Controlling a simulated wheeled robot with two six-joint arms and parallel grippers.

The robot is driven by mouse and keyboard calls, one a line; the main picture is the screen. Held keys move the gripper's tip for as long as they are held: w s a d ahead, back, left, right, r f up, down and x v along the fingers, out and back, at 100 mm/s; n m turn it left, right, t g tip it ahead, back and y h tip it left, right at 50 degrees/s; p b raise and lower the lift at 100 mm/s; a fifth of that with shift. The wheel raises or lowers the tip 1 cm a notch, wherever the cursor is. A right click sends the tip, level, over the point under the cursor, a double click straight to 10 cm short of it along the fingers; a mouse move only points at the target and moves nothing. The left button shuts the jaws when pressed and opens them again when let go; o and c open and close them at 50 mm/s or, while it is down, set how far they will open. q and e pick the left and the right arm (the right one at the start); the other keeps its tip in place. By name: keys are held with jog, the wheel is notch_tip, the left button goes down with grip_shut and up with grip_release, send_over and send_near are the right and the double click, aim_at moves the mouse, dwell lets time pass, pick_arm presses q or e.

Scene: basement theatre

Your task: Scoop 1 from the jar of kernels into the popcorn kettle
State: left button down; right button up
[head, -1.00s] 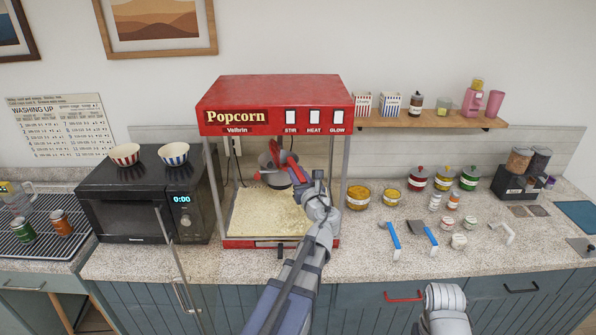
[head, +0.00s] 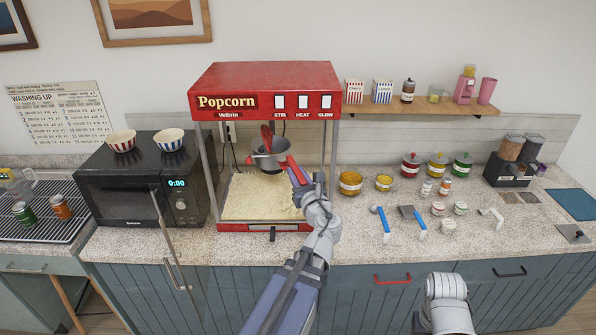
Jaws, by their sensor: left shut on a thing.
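The grey popcorn kettle (head: 270,161) hangs inside the red popcorn machine (head: 265,90), above a bed of popcorn (head: 258,200). A red part like a lid stands up at its top, and a red handle sticks out on its right. My left gripper (head: 296,174) is shut at this handle; its fingertips are small and partly hidden. Two open-looking jars with yellow contents, a larger one (head: 350,184) and a smaller one (head: 384,184), stand right of the machine; their labels are unreadable. A blue-handled scoop (head: 384,228) lies in front of them. My right gripper is not in view.
A blue-handled flat tool (head: 416,222) and small labelled jars (head: 448,227) lie further right. Red, yellow and green lidded jars (head: 437,166) stand behind them. A black microwave (head: 140,185) is left of the machine. The counter's front strip is clear.

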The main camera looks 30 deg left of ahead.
pick_arm(q)
jog(key=shift+v, duration=1)
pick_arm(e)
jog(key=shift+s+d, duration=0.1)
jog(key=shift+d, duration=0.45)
